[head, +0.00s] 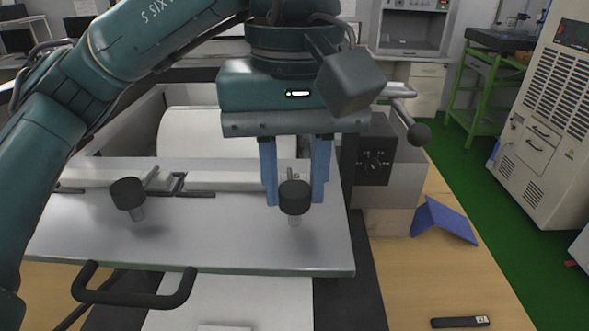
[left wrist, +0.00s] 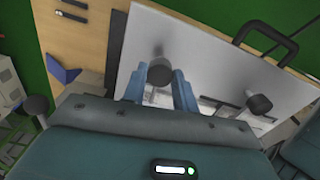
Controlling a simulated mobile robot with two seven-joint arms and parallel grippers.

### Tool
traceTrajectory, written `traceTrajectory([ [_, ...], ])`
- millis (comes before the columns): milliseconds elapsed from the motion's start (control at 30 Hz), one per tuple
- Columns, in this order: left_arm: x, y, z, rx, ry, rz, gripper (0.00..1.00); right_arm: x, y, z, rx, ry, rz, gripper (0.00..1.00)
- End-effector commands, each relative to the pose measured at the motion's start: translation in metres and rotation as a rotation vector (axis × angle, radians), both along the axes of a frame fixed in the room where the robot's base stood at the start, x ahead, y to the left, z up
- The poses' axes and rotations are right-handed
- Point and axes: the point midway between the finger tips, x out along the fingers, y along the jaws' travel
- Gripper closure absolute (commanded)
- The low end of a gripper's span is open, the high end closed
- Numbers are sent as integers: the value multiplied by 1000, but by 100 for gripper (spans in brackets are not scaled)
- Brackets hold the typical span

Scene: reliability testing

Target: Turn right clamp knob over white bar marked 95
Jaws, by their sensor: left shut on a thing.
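The right clamp knob (head: 294,198) is a black cylinder on a short metal stem, above a flat silver plate (head: 230,235). The left clamp knob (head: 128,193) looks alike and leans slightly. The white bar (head: 225,181) runs along the plate's far edge; a small mark shows just behind the right knob, partly hidden by it. My left gripper (head: 294,190) points down with its blue fingers on either side of the right knob, shut on it. The left wrist view shows the knob (left wrist: 160,73) between the fingertips (left wrist: 160,88). My right gripper is out of view.
A black handle (head: 135,290) stands at the plate's front. A ball-ended lever (head: 418,133) and a dial box (head: 375,160) are at the right. A blue folded piece (head: 442,220) and a small black device (head: 460,322) lie on the wooden table, which is otherwise clear there.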

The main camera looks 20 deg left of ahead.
Motion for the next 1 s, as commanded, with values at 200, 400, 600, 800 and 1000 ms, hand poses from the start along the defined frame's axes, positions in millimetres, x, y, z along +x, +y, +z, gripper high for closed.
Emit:
traceTrajectory([
  [200,0,0,0,-3,-1,-91,94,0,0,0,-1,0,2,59],
  [400,0,0,0,-2,-1,-129,94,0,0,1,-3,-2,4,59],
  [600,0,0,0,-2,-1,-138,94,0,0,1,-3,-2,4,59],
  [800,0,0,0,-1,0,-138,94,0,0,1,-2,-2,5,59],
  [1000,0,0,0,0,0,-137,59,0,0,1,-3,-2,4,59],
])
